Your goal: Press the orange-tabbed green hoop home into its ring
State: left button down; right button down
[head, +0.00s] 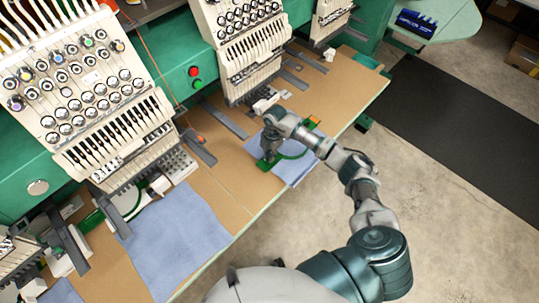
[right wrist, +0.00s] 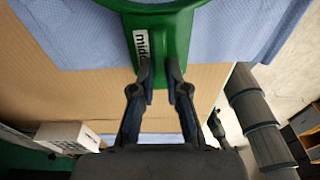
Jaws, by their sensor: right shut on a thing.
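The green hoop (head: 297,155) is over a small blue cloth (head: 295,172) near the table's front edge in the head view. Its orange tab (head: 313,122) shows on the far side, beyond my right wrist. My right gripper (head: 267,156) points down at the near-left end of the hoop. In the right wrist view my right gripper (right wrist: 161,78) is shut on the hoop's green handle (right wrist: 175,40), beside a white label with partly hidden lettering. I cannot make out the ring apart from the hoop, or how deep the hoop sits. My left gripper is out of view.
Embroidery heads (head: 95,85) stand along the back of the brown table (head: 225,185). Another green hoop (head: 120,207) and a larger blue cloth (head: 175,245) lie to the left. Dark metal arms (head: 222,120) jut over the table. Brown table is bare between the cloths.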

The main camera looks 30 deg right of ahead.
jog(key=shift+f, duration=0.4)
dwell(0.3)
jog(key=c, duration=1.1)
grip_release()
notch_tip(320, 180, up, 12)
jog(key=d, duration=0.1)
jog(key=shift+w+d, duration=0.3)
jog(key=shift+w, duration=0.15)
jog(key=shift+f, duration=0.15)
